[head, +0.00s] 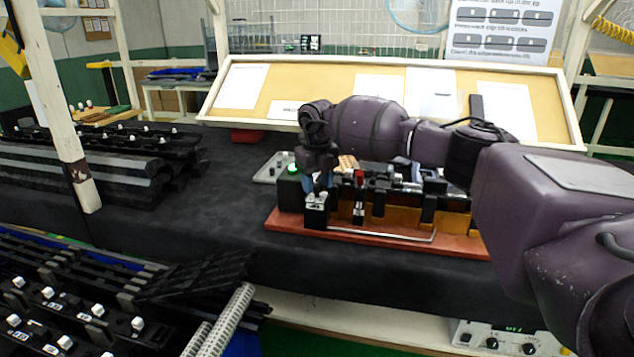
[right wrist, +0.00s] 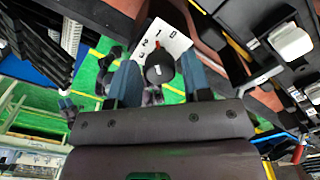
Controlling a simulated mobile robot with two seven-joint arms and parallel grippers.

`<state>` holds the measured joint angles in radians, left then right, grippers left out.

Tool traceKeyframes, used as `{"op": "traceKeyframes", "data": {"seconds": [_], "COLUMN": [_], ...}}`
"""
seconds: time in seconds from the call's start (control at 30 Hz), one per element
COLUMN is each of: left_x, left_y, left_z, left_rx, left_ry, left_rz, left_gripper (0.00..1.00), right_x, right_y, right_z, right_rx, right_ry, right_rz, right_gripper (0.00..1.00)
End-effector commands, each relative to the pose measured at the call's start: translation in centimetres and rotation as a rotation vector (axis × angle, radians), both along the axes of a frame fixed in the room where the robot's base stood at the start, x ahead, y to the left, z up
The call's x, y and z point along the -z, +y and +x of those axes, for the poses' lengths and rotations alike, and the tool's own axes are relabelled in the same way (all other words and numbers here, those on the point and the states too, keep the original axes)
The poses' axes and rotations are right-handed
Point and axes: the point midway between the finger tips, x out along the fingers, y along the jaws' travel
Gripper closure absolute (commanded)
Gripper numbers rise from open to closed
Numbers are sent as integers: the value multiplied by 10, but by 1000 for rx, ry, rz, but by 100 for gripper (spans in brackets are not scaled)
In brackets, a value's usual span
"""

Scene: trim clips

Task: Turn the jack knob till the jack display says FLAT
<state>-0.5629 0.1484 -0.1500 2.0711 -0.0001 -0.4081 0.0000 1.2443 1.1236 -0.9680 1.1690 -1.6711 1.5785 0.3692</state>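A round black knob (right wrist: 160,66) shows in the right wrist view, in front of a white dial plate (right wrist: 172,42) with numbers and a small red mark. My right gripper (right wrist: 158,76) has its two blue-grey fingers spread on either side of the knob, with a narrow gap visible on each side. In the head view my right gripper (head: 319,184) points down at the left end of the fixture (head: 350,240), over a small black block with white marks (head: 316,200). The knob is too small to make out there. I cannot find a readable jack display. My left gripper is not in view.
The fixture has a red-brown base and a lit green button (head: 293,169). Black trim racks (head: 90,165) stand at the left and front left. A tilted notice board (head: 300,90) stands behind. A white control box (head: 500,338) sits below the dark table (head: 225,195), which is clear left of the fixture.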

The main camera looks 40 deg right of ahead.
Motion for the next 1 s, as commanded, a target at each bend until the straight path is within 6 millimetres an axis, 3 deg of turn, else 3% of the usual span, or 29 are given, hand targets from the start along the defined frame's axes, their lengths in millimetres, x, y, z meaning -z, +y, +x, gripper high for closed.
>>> {"op": "traceKeyframes", "data": {"seconds": [0.03,0.23,0.63,1.0], "left_x": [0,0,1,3], "left_y": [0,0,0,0], "left_z": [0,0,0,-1], "left_rx": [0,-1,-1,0], "left_ry": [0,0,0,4], "left_rz": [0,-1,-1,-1], "left_gripper": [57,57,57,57], "right_x": [0,0,0,-1], "right_y": [0,0,0,0], "right_z": [0,0,0,0], "right_rx": [0,0,-83,-383], "right_ry": [0,0,-1,-2], "right_rz": [0,0,0,0], "right_gripper": [63,93,93,93]}}
